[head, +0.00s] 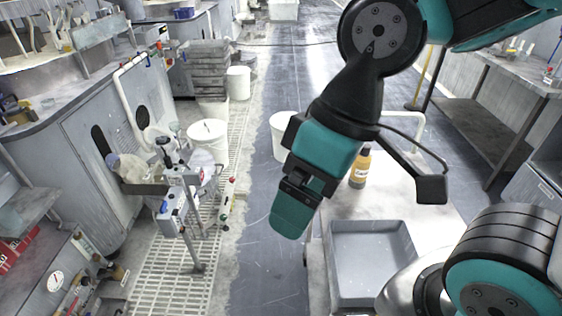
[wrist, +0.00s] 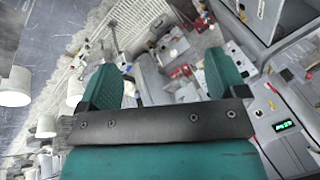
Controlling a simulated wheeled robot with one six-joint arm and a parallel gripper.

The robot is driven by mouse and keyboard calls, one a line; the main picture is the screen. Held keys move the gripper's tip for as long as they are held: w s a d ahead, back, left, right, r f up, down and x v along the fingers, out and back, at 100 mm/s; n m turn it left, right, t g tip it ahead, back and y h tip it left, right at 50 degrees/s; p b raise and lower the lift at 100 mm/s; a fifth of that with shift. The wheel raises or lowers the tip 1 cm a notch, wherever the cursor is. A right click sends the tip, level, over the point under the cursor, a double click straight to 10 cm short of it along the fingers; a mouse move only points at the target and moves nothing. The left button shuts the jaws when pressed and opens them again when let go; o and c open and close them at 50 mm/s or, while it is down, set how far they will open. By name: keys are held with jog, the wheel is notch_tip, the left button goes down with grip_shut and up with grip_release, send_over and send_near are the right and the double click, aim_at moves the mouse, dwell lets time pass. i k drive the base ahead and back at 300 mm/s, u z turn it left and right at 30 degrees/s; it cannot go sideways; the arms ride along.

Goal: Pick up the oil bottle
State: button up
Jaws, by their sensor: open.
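An oil bottle (head: 360,168) with orange-yellow contents, a dark cap and a pale label stands upright on a white cart top, in the head view. Part of it is close behind my arm in the picture. My gripper (head: 292,212) hangs to the left of the bottle, over the cart's left edge and the floor, apart from the bottle. In the wrist view my gripper (wrist: 162,88) shows two teal fingers spread wide with nothing between them. The bottle does not show in the wrist view.
A grey tray (head: 372,262) sits on the white cart top (head: 425,195), nearer than the bottle. A white bucket (head: 283,138) stands on the floor left of the cart. A metal workbench (head: 500,115) is at the right.

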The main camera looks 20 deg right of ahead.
aim_at(359, 172)
jog(key=k, duration=0.5)
jog(key=u, duration=1.45)
jog(key=k, duration=0.95)
jog(key=z, duration=1.75)
jog(key=i, duration=0.5)
jog(key=u, duration=0.05)
